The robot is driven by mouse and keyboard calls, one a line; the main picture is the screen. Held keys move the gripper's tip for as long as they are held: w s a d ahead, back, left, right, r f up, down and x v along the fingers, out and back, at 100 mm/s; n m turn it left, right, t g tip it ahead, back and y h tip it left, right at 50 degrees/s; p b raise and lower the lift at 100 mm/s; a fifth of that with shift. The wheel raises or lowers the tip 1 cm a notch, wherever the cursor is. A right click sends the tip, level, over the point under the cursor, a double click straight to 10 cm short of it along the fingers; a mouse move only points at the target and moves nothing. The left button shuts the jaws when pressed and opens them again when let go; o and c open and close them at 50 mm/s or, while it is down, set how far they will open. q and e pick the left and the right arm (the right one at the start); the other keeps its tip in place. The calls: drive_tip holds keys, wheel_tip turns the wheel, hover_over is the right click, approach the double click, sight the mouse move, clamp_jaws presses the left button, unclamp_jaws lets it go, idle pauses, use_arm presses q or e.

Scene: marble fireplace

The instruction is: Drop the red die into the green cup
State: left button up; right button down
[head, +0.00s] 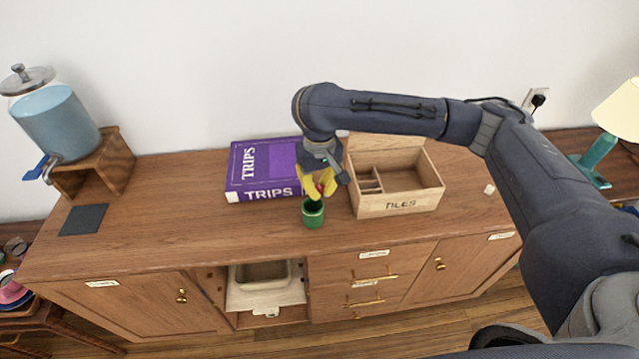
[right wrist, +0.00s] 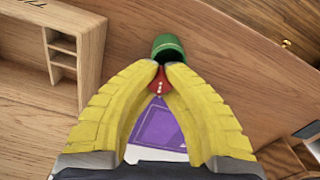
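The green cup (head: 313,215) stands upright on the wooden cabinet top, in front of the purple book. It also shows in the right wrist view (right wrist: 168,44), just beyond my fingertips. My right gripper (head: 318,187) has yellow fingers and is above and slightly behind the cup. In the right wrist view the fingertips (right wrist: 161,72) are closed on the red die (right wrist: 159,82), which shows white pips between them. The die looks close to the cup's rim, but I cannot tell its exact height over it. My left gripper is not in view.
A purple book (head: 262,165) lies behind the cup. An open wooden box (head: 400,205) with compartments stands right of it. A blue drink dispenser (head: 58,120) on a wooden stand and a dark mat (head: 83,220) are at the left. The front centre-left top is clear.

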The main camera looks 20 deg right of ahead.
sight(320, 187)
drive_tip(key=shift+f, duration=0.1)
drive_tip(key=c, duration=1.5)
unclamp_jaws()
wheel_tip(320, 187, up, 12)
